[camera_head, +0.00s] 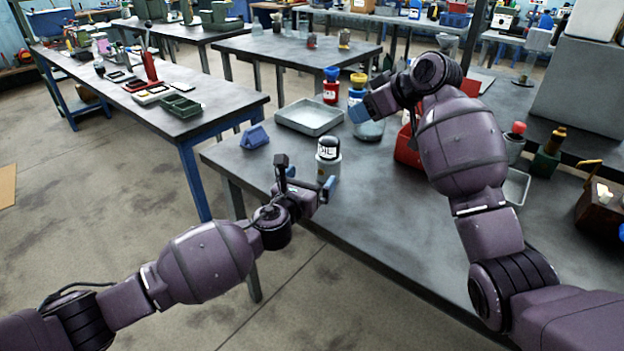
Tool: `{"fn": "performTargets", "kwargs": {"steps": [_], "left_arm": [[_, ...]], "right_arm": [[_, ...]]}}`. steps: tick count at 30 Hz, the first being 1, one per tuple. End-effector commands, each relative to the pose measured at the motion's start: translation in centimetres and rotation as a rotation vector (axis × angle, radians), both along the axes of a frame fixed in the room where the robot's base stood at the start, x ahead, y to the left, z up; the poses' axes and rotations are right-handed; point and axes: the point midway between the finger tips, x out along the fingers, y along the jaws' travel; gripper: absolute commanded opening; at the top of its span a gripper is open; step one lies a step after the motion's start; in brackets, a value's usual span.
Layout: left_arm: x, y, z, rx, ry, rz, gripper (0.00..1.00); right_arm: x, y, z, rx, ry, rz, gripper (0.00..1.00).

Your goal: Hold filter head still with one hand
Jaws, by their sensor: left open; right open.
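A small cylinder with a black top, a white label reading "OIL" and a pale lower body (328,158) stands upright near the table's front left edge. It may be the filter head; I cannot tell for sure. My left gripper (304,180) is open just in front of it, with one blue-tipped finger by its lower right side. I cannot tell whether they touch. My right gripper (366,106) is open further back, in front of a glass jar (370,131). The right wrist and forearm hide part of the table behind.
A grey metal tray (309,118), a blue block (255,137), a red bottle (331,90) and a yellow-capped bottle (357,88) stand on the table (330,240). A red container (407,150) is beside my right arm.

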Motion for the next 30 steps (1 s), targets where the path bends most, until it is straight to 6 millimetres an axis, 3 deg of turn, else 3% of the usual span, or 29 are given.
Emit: {"fn": "performTargets", "kwargs": {"steps": [5,30], "left_arm": [[0.4,-0.7,-0.1,0.018,-0.015,-0.009,0.99],[8.9,-4.2,0.0,0.013,-0.014,-0.008,0.99]], "right_arm": [[0.0,0.0,0.0,0.0,0.0,0.0,0.43],[0.0,0.0,0.0,0.0,0.0,0.0,0.43]]}}
